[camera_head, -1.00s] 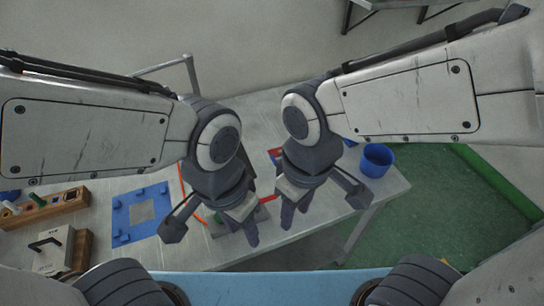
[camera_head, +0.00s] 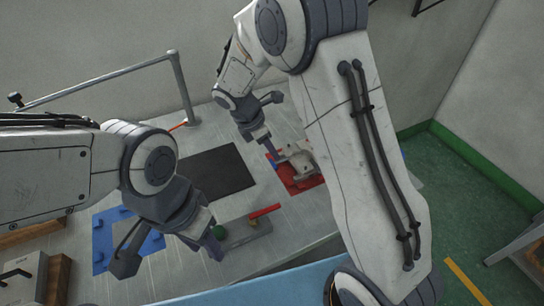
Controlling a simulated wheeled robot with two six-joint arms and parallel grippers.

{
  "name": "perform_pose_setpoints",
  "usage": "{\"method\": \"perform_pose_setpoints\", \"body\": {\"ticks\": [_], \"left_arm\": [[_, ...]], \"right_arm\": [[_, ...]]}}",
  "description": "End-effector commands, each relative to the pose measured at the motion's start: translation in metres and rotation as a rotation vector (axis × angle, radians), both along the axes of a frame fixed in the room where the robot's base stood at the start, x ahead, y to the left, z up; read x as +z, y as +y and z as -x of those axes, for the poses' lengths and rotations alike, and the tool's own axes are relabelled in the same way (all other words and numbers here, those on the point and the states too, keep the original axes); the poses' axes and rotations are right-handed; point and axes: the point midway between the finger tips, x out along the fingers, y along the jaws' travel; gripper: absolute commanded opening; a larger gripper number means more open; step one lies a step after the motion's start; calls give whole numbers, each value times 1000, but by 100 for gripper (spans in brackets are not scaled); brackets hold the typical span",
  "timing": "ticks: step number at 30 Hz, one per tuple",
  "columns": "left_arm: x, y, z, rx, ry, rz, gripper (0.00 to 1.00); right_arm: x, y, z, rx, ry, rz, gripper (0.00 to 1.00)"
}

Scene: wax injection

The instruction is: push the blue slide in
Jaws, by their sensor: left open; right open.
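A small blue piece (camera_head: 218,232) shows beside a green knob (camera_head: 219,230) on a grey fixture (camera_head: 243,233); it is mostly hidden, and I cannot tell whether it is the slide. A red bar (camera_head: 264,211) sticks out at the fixture's far side. My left gripper (camera_head: 170,256) is open and empty; one finger overlaps the fixture's left end in the picture, and I cannot tell if it touches. My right gripper (camera_head: 276,127) is open, further back, with its lower finger close to a pale metal part (camera_head: 302,163) on a red mat (camera_head: 292,183).
A blue plate with pegs (camera_head: 101,243) lies left, partly behind my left gripper. A black mat (camera_head: 217,172) lies at the table's middle. A grey box (camera_head: 20,278) and wooden blocks stand at the left. A metal rail (camera_head: 100,80) runs along the back. My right arm hides the table's right end.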

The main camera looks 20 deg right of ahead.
Motion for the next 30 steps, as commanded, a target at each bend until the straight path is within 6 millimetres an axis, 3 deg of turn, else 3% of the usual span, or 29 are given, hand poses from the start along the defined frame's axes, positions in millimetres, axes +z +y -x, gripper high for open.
{"method": "perform_pose_setpoints", "body": {"ticks": [3, 9, 20, 21, 24, 30], "left_arm": [[1, 0, 0, 0, 0, 0, 45], [2, 0, 0, 0, 0, 0, 45], [2, 0, 0, 0, 0, 0, 45], [2, 0, 0, 0, 0, 0, 45], [2, 0, 0, 0, 0, 0, 45], [2, 0, 0, 0, 0, 0, 45]], "right_arm": [[-21, -10, -1, -3, 4, 1, 45], [-43, -18, -3, -3, 1, -1, 45], [-49, -18, -4, 0, -1, -1, 45], [-49, -18, -4, 0, -1, -1, 37], [-49, -18, -4, 1, 0, -1, 0], [-49, -18, -4, 1, 0, -1, 0]]}}
